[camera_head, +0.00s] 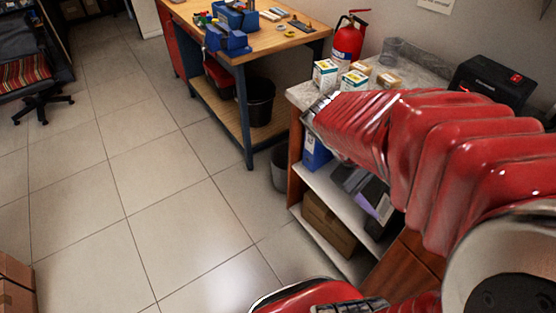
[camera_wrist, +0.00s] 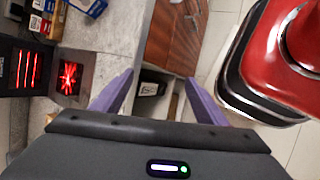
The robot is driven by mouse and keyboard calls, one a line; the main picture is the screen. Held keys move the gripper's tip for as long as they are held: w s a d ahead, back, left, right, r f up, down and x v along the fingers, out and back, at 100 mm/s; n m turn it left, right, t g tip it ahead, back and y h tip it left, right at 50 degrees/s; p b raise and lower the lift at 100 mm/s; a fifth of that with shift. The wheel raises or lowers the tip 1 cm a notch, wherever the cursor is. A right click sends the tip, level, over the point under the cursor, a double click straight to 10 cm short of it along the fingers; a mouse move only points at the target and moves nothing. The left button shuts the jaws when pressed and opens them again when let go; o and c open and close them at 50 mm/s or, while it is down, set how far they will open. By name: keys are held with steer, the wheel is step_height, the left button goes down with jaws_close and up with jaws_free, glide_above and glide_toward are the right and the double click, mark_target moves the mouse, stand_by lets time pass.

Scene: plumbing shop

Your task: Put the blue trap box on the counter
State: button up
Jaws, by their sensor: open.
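The grey counter (camera_head: 302,96) stands at the right, partly hidden behind my red arm; it also shows at the upper left of the wrist view (camera_wrist: 118,45). Small cartons stand on it, one white with coloured labels (camera_head: 325,76). A blue-marked box (camera_wrist: 92,7) shows at the top edge of the wrist view, cut off; I cannot tell if it is the trap box. My gripper (camera_wrist: 158,98) is open, its purple fingers apart with nothing between them, above the counter's edge and the brown cabinet doors. I cannot make out the gripper in the head view.
A black device (camera_head: 492,82) stands at the counter's right. Red-lit devices (camera_wrist: 70,77) show left in the wrist view. A workbench (camera_head: 275,38) and fire extinguisher (camera_head: 348,40) stand behind.

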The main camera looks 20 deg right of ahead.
steer(key=w+a+r+t+y, duration=0.2)
steer(key=a+t, duration=0.1)
steer(key=a, duration=0.4)
steer(key=w+a+r+m+t+y, duration=0.1)
steer(key=a+r+t+y, duration=0.1)
steer(key=a, duration=0.5)
steer(key=w+a+r+m+t+y, duration=0.1)
steer(key=w+a+r+t+y, duration=0.1)
steer(key=a, duration=0.5)
steer(key=shift+w+a+r+t+y, duration=0.25)
steer(key=shift+w+r+t+y, duration=0.1)
steer(key=shift+r+t, duration=0.35)
steer(key=shift+f, duration=0.15)
